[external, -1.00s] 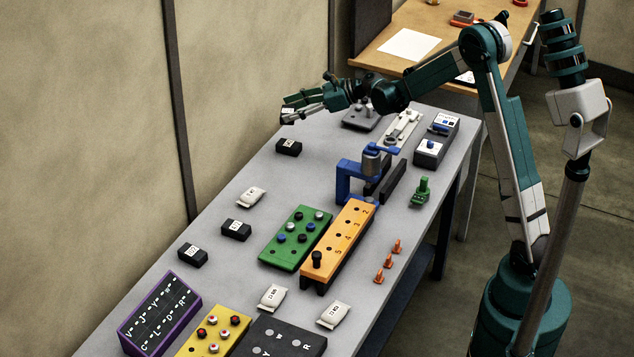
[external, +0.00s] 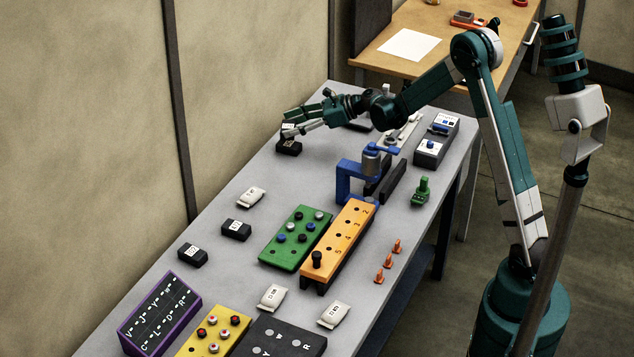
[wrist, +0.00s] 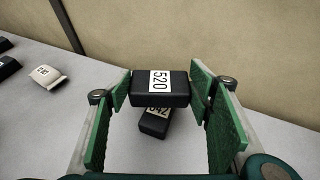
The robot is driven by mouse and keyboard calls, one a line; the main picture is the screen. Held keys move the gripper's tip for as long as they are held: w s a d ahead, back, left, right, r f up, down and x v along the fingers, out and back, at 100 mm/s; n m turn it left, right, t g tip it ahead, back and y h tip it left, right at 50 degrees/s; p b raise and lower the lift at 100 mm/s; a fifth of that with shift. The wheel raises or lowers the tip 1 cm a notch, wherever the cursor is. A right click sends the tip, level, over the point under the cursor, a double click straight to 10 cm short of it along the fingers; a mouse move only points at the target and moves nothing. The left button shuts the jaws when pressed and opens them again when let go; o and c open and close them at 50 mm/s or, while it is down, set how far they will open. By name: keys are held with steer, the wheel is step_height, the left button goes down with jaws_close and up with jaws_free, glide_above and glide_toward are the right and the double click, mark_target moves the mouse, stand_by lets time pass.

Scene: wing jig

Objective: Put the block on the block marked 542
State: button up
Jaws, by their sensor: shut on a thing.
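A black block with a white label reading 520 (wrist: 146,98) is between the green finger pads of my gripper (external: 296,128). My gripper is shut on it. Under it is another black block (wrist: 154,125), whose label is partly covered by the held block and seems to read 542. That lower block also shows in the external view (external: 289,149), at the far left edge of the grey table. In the wrist view the lower block sits turned at an angle to the held block. I cannot tell whether the two blocks touch.
Two more black labelled blocks (external: 236,230) (external: 193,255) and a white pouch (external: 251,197) lie along the table's left side. A blue clamp fixture (external: 350,183), a green board (external: 296,238) and an orange board (external: 338,242) stand further right. A wall runs behind the left edge.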

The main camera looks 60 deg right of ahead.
steer(key=shift+f+b, duration=0.45)
steer(key=shift+f, duration=1.4)
steer(key=shift+f, duration=0.15)
steer(key=o, duration=1.2)
steer(key=shift+s+d+r, duration=0.1)
steer(key=shift+s+r, duration=0.05)
steer(key=shift+r, duration=0.1)
steer(key=p+v, duration=0.2)
steer(key=v, duration=0.9)
steer(key=shift+s+d, duration=0.15)
steer(key=shift+s, duration=0.15)
